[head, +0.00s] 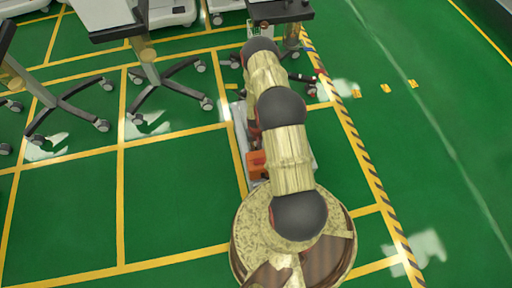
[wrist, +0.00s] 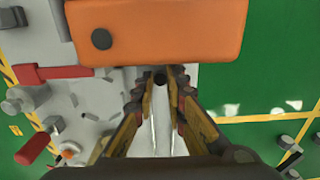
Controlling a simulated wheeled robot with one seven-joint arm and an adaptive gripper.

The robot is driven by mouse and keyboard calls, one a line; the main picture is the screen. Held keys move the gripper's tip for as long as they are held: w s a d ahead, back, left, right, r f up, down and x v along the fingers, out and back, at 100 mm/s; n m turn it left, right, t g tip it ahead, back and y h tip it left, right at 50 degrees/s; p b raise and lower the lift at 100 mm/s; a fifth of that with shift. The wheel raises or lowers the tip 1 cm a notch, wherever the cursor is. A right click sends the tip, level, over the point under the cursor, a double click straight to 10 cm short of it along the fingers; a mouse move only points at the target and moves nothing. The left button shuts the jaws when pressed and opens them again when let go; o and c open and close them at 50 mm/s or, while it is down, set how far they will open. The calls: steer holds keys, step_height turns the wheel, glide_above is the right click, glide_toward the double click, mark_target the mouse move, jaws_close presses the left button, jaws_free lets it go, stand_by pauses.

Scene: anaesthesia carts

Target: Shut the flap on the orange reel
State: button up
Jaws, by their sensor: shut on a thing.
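The orange reel (wrist: 165,30) fills the top of the wrist view as a broad orange body with a dark round spot on its left. In the head view its orange part (head: 257,165) shows just left of my arm, low over a pale base. My gripper (wrist: 160,78) points at the reel's lower edge in the wrist view. Its fingertips close around a small dark part at that edge, with a narrow gap between the fingers. I cannot tell whether this part belongs to the flap, or how far the flap stands open. My arm hides the gripper in the head view.
A grey panel with red-handled levers and knobs (wrist: 40,105) lies left of the fingers in the wrist view. Wheeled cart bases (head: 150,75) stand at the back left in the head view. The green floor (head: 180,195) left of my arm is clear.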

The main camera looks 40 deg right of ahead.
jaws_close()
steer(key=shift+w, duration=0.1)
steer(key=f+g+y+b, duration=0.1)
steer(key=b, duration=0.2)
steer(key=w+f+g+b, duration=0.1)
steer(key=g+b, duration=0.1)
steer(key=b, duration=0.2)
steer(key=shift+w+d+y, duration=0.15)
steer(key=shift+d+y, duration=0.25)
steer(key=f+g+y+b, duration=0.1)
steer(key=g+b, duration=0.1)
steer(key=b, duration=0.3)
steer(key=shift+w+d+f, duration=0.15)
steer(key=shift+w, duration=0.05)
steer(key=g+y+b, duration=0.1)
steer(key=g+b, duration=0.1)
steer(key=b, duration=0.1)
steer(key=shift+w+f+g+y, duration=0.15)
steer(key=shift+f+g+y, duration=0.15)
steer(key=shift+y, duration=0.1)
steer(key=shift+f+g+y+b, duration=0.15)
steer(key=shift+f+g+y, duration=0.15)
steer(key=shift+g, duration=0.3)
steer(key=shift+f+g+y+b, duration=0.2)
steer(key=shift+g+y, duration=0.2)
steer(key=shift+g, duration=0.2)
steer(key=shift+f+g+y, duration=0.1)
steer(key=shift+g+y, duration=0.2)
steer(key=o, duration=0.5)
jaws_free()
